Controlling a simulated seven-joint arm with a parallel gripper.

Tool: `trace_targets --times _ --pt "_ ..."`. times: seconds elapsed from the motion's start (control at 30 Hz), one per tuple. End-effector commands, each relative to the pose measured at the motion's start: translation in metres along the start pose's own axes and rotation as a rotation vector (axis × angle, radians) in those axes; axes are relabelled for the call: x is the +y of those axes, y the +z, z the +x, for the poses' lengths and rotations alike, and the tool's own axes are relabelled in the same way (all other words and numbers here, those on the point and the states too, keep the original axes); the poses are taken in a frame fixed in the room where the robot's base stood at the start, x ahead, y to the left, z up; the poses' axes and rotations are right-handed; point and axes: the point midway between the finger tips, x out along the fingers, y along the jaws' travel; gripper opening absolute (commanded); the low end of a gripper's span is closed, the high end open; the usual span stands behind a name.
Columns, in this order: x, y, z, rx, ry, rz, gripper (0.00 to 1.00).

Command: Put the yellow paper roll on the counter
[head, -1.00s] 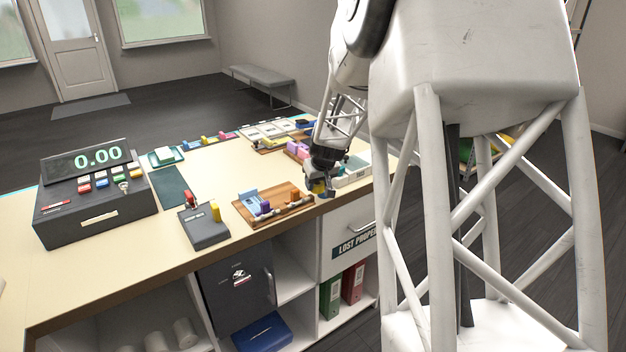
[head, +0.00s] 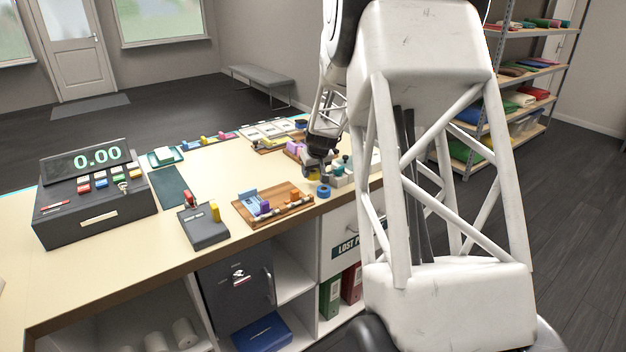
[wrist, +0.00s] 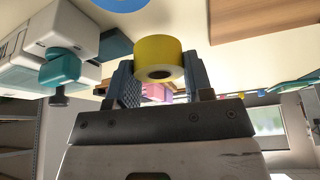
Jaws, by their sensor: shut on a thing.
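The yellow paper roll (wrist: 158,60) is clasped between the two fingers of my gripper (wrist: 156,82) in the wrist view, its dark core hole facing the camera. In the head view my gripper (head: 317,174) is over the right end of the counter (head: 120,262). Only a small yellow patch of the roll shows there, between the fingers. A blue roll (head: 323,191) lies on the counter just in front of my gripper. I cannot tell the exact gap between the yellow roll and the counter top.
A wooden board (head: 274,214) with small items lies left of my gripper. A card terminal (head: 203,228) and a cash register (head: 95,208) stand further left. Bare counter shows between the items.

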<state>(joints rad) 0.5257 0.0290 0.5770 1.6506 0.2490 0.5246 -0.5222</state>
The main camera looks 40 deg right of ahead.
Motion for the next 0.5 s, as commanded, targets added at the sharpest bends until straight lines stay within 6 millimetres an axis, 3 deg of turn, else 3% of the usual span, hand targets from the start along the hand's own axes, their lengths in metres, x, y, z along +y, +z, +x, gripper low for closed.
trace_targets --times 0.23,0.5 --pt "0.0 0.002 0.004 -0.001 0.0 0.0 0.21" --pt "0.0 0.012 0.027 -0.001 -0.001 0.0 0.21"
